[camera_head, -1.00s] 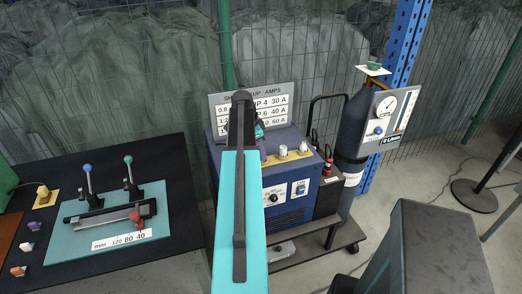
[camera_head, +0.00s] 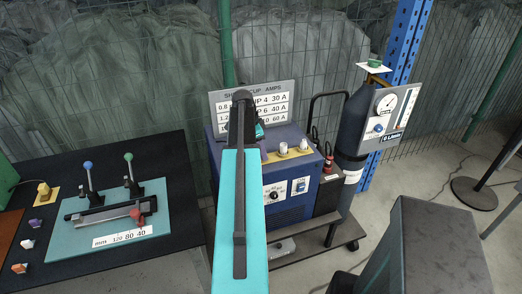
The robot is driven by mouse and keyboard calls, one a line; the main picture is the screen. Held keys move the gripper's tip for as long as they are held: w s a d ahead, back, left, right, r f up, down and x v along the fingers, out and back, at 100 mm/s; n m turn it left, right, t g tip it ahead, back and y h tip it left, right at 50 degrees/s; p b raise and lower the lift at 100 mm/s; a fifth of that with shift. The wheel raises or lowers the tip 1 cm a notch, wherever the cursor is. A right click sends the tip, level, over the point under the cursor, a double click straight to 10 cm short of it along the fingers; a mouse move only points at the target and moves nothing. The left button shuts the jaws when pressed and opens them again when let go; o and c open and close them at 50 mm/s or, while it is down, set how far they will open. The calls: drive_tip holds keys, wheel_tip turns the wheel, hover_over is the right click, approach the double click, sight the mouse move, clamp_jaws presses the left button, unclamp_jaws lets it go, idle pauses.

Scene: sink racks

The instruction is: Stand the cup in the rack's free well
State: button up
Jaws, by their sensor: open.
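No cup and no rack with wells can be made out in the head view. My teal arm link with a black strip rises through the middle of the view and covers part of a blue machine. My gripper's fingers cannot be made out; the far end of the arm is in front of the machine's top and sign, and what lies behind it is hidden.
The blue welding machine (camera_head: 292,208) stands on a cart beside a dark gas cylinder (camera_head: 352,135) with a gauge panel (camera_head: 388,112). At left, a black table (camera_head: 173,215) holds a teal plate (camera_head: 155,222) with levers and several small blocks. A wire fence closes the back.

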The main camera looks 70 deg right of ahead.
drive_tip(key=shift+r, duration=0.25)
drive_tip(key=b+v, duration=0.2)
drive_tip(key=v, duration=0.9)
drive_tip(key=shift+r+b, duration=0.4)
idle(0.7)
